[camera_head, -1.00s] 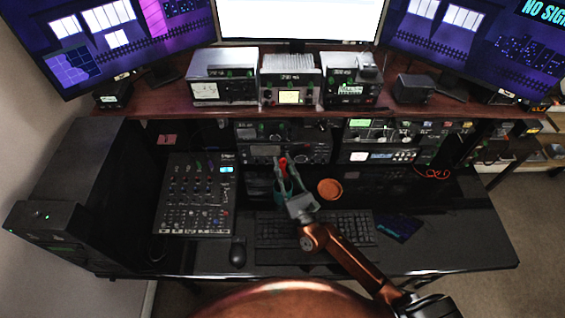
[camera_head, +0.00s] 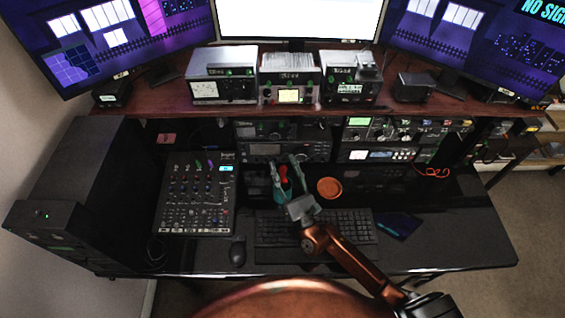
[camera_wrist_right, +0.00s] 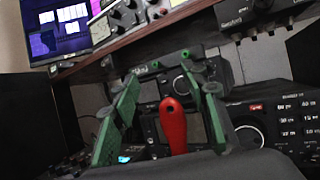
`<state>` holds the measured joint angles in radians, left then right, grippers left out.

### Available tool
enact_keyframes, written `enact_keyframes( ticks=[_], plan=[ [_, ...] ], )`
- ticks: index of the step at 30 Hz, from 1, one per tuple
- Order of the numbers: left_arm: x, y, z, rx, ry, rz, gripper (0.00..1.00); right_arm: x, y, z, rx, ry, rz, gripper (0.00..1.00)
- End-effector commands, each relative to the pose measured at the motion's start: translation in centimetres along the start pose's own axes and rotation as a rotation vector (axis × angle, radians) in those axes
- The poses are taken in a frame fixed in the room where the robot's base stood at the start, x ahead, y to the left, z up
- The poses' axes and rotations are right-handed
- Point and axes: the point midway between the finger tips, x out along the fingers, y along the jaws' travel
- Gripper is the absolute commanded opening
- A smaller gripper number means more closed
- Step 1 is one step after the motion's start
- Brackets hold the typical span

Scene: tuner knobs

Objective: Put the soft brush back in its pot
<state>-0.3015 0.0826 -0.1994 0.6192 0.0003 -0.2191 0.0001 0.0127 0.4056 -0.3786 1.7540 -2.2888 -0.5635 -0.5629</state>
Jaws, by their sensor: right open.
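The brush shows as a red handle (camera_head: 285,184) between the fingers of my right gripper (camera_head: 283,163) in the head view. In the right wrist view the red handle (camera_wrist_right: 173,126) stands about upright between the two spread green fingers (camera_wrist_right: 163,80), with a gap on each side. The gripper is open and not closed on the handle. The brush's lower end is hidden behind the gripper's body, so I cannot tell whether it is in a pot. A round orange-brown dish or pot (camera_head: 329,188) sits just right of the gripper. My left gripper is out of view.
A mixer (camera_head: 195,195) lies left of the gripper, a mouse (camera_head: 237,253) and keyboard (camera_head: 345,228) in front. Radio units (camera_head: 385,140) stand behind under the wooden shelf (camera_head: 155,102). The desk's right front (camera_head: 460,240) is clear.

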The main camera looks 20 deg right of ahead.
Motion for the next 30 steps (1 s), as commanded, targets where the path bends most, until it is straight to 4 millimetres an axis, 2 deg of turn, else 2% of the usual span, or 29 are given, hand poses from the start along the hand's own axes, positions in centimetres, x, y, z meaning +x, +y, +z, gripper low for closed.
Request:
enact_keyframes(
  ticks=[5, 12, 18, 24, 30],
  plan=[
    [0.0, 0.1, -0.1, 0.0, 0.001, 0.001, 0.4, -3.7, 0.0, -0.1, -0.001, 0.005, 0.001, 0.41],
    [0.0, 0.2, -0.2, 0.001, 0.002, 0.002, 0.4, -8.9, 0.0, 2.5, 0.0, 0.002, 0.001, 0.41],
    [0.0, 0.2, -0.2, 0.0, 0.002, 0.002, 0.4, -12.4, 0.0, 4.3, 0.0, 0.002, 0.001, 0.41],
    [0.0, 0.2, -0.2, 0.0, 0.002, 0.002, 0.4, -14.2, 0.0, 5.2, 0.0, -0.001, 0.0, 0.41],
    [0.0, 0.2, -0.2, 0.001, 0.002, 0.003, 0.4, -14.6, 0.0, 5.4, 0.001, 0.0, 0.0, 0.41]
  ],
)
